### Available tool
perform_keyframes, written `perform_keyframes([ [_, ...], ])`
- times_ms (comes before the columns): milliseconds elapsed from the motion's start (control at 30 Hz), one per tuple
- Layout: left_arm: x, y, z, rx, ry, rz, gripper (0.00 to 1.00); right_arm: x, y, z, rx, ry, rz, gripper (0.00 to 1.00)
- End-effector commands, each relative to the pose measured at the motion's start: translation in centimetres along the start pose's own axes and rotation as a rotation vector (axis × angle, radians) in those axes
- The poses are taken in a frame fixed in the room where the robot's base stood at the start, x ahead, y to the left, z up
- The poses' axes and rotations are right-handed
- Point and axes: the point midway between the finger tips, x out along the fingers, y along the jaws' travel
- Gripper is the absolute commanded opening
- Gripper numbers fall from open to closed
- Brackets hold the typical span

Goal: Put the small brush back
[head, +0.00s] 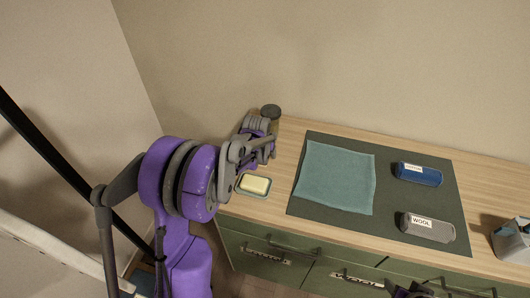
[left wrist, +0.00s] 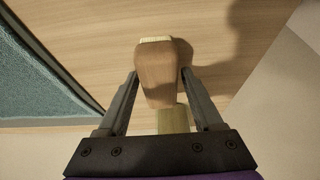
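In the left wrist view a brown wooden piece with a cream end, which looks like the small brush (left wrist: 164,72), lies between my left gripper's fingers (left wrist: 160,76). Both fingertips appear to touch its sides. A pale yellowish part shows beneath it. In the head view my left gripper (head: 262,142) is over the counter's back left corner, and its links hide most of what it holds. A round dark grey top over a yellowish body (head: 271,112) shows just behind it; I cannot tell what this is. Only part of my right gripper (head: 410,290) shows at the bottom edge.
A soap bar (head: 255,183) sits in a dish near the counter's left end. A dark green mat (head: 385,170) bears a teal cloth (head: 335,178), a blue case (head: 418,175) and a grey case labelled WOOL (head: 427,228). A grey container (head: 512,240) stands at right.

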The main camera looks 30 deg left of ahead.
Motion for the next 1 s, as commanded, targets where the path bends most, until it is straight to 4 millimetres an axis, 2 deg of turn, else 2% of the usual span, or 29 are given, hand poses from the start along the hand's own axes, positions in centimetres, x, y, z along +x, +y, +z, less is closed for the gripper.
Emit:
perform_keyframes([
  [333,-0.2,0.0,-0.1,0.000,0.001,0.000,0.79,-0.1,0.0,-0.1,0.000,0.002,0.000,0.50],
  [467,-1.1,0.0,-0.3,0.000,0.001,0.000,0.79,-0.3,0.0,-0.5,0.000,0.005,0.000,0.50],
  [567,-2.7,0.0,-0.2,0.000,0.001,0.000,0.79,-0.3,0.0,-0.5,0.000,0.005,0.000,0.50],
  [800,-8.0,0.0,-0.2,0.000,0.001,0.000,0.79,-0.6,0.0,-0.8,0.000,0.008,0.000,0.50],
  [1000,-11.2,0.0,-0.2,-0.001,0.000,0.000,0.79,-0.7,0.0,-1.0,0.000,0.011,0.000,0.50],
])
